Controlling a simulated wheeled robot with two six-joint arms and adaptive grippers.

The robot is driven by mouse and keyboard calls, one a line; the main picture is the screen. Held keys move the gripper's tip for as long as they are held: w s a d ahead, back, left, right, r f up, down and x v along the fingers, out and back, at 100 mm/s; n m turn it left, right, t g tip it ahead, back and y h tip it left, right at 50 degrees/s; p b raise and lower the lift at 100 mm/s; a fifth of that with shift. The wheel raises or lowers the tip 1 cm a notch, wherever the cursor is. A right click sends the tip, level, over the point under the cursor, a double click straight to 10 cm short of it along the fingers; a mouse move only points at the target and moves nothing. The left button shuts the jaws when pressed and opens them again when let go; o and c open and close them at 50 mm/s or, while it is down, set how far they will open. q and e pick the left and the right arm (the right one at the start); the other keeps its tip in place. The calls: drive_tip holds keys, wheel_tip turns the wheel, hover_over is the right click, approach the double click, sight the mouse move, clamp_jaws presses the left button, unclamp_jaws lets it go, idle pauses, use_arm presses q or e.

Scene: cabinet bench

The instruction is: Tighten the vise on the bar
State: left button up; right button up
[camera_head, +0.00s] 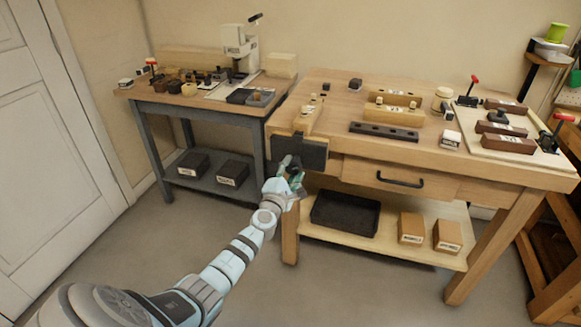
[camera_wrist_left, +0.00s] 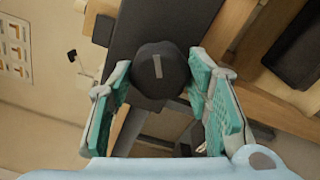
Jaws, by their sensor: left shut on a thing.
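The vise (camera_head: 314,156) is on the front left corner of the wooden bench, with a dark front jaw. A pale wooden block (camera_head: 307,122) lies at the vise's top; I cannot clearly make out the bar. My left gripper (camera_head: 289,170) is at the vise's front, below the bench top. In the left wrist view, a dark round knob (camera_wrist_left: 158,75) with a pale line on its face sits between the teal finger pads, in front of the dark jaw (camera_wrist_left: 150,22). The left gripper is shut on this knob. The right gripper is not in view.
The bench top (camera_head: 340,105) holds wooden blocks, a dark bar with holes (camera_head: 384,132) and a board with red-handled clamps (camera_head: 475,85). A drawer handle (camera_head: 402,180) juts out front. A black tray (camera_head: 345,212) sits on the lower shelf. A grey side table (camera_head: 200,110) stands left.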

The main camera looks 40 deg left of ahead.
use_arm(q)
drive_tip(key=m, duration=0.3)
drive_tip(key=shift+m+p, duration=0.3)
drive_tip(key=shift+p, duration=0.1)
drive_tip(key=shift+m, duration=0.3)
drive_tip(key=m, duration=0.2)
drive_tip(key=shift+m+p, duration=0.3)
drive_tip(key=shift+p, duration=0.05)
drive_tip(key=shift+w+m, duration=0.1)
drive_tip(key=shift+m, duration=0.6)
drive_tip(key=o, duration=1)
drive_tip(key=shift+a, duration=0.1)
